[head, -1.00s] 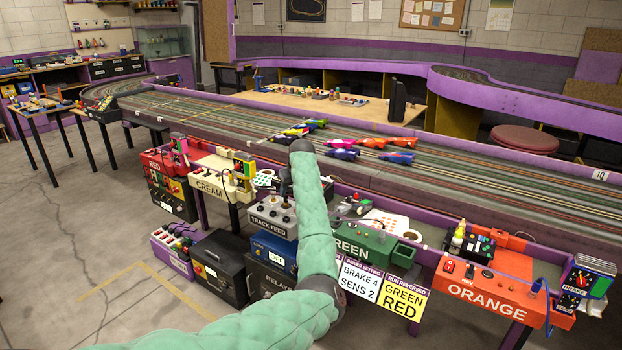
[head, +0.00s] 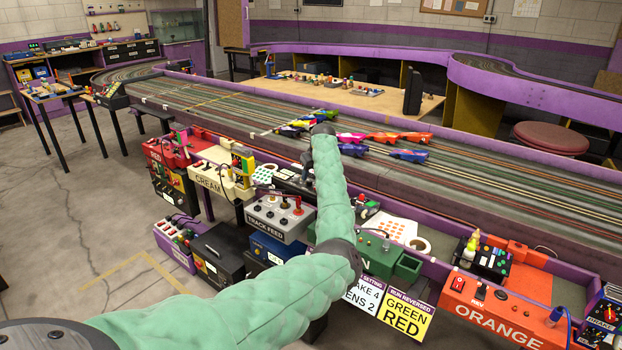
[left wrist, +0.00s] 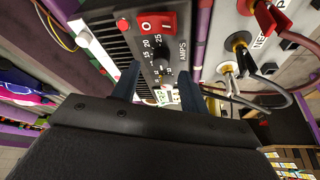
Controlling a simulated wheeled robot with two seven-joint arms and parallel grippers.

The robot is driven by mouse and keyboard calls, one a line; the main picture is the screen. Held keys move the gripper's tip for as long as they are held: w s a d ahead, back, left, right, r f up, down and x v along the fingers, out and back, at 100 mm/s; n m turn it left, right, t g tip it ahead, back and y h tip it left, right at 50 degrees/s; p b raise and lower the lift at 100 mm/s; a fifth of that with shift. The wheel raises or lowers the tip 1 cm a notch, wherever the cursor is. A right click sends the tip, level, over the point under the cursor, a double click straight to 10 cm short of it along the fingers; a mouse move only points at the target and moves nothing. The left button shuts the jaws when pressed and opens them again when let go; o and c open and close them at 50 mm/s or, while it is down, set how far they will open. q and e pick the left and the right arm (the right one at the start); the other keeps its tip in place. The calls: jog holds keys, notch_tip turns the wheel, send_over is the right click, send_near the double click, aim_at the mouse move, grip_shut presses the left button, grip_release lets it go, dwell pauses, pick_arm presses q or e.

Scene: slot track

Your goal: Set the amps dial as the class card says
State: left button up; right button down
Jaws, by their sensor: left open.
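The amps dial (left wrist: 162,66) is a dark round knob on a black-and-grey unit in the left wrist view. The marks 15, 20 and 25 and the word AMPS are beside it; its exact setting is too small to read. A red rocker switch (left wrist: 158,23) is above it. My left gripper (left wrist: 157,84) is open and empty, its dark fingers on either side of the dial's lower area; contact cannot be told. In the head view this gripper (head: 308,168) points down behind the TRACK FEED box, partly hidden by my arm. I cannot identify the class card. My right gripper is out of view.
The grey TRACK FEED box (head: 280,217) stands close by. Cables with red and black plugs (left wrist: 240,55) are right of the dial. Cars (head: 385,138) stand on the track.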

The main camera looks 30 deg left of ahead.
aim_at(309, 180)
pick_arm(q)
jog(key=shift+x, duration=1.7)
grip_shut()
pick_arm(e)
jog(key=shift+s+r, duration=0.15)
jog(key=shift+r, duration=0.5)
pick_arm(q)
jog(key=shift+s+r, duration=0.1)
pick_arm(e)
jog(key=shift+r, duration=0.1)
